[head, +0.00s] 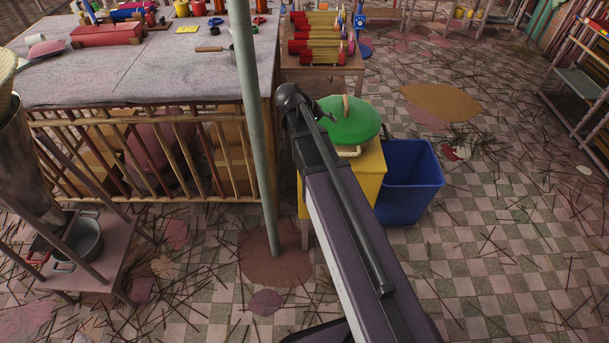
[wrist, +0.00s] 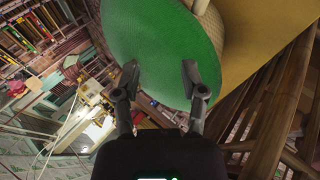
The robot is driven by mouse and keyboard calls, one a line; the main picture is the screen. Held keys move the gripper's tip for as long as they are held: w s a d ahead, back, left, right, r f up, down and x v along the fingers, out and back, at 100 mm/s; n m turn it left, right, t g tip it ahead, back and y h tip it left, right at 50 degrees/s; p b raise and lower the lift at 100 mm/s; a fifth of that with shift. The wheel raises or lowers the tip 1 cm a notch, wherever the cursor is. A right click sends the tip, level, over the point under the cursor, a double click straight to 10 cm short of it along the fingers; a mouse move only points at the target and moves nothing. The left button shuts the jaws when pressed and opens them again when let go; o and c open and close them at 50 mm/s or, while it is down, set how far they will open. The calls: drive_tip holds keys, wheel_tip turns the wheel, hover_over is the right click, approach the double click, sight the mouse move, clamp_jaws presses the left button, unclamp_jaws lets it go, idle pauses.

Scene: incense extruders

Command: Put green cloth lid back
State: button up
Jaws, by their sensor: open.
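The green cloth lid (head: 352,124) is a round disc with a small tan handle, and it lies over a pale container on a yellow stand (head: 370,176). My gripper (head: 327,117) is at the left side of the lid in the head view, partly hidden by my arm. In the wrist view the green lid (wrist: 150,35) fills the upper middle, with a woven pale surface along its right side. My gripper (wrist: 161,76) is open there, its two fingertips overlapping the lid's lower edge in the picture.
A blue bin (head: 410,183) stands right of the yellow stand. A thin green-grey pole (head: 254,130) rises left of my arm. A cloth-covered table (head: 160,75) is at the left, and a bench with coloured rolls (head: 318,38) stands behind. The tiled floor at right is mostly open, with scattered sticks.

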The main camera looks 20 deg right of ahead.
drive_tip(key=s+a+f+y, duration=0.2)
drive_tip(key=s+a+y, duration=0.2)
drive_tip(key=s+a, duration=0.2)
drive_tip(key=s+a+f+g+y, duration=0.1)
drive_tip(key=s+a+y, duration=0.3)
drive_tip(key=s, duration=0.7)
drive_tip(key=a+f, duration=0.1)
drive_tip(key=a, duration=0.1)
drive_tip(key=shift+a+f+n, duration=0.35)
drive_tip(key=shift+n, duration=0.05)
wheel_tip(320, 180, up, 11)
drive_tip(key=p, duration=1.1)
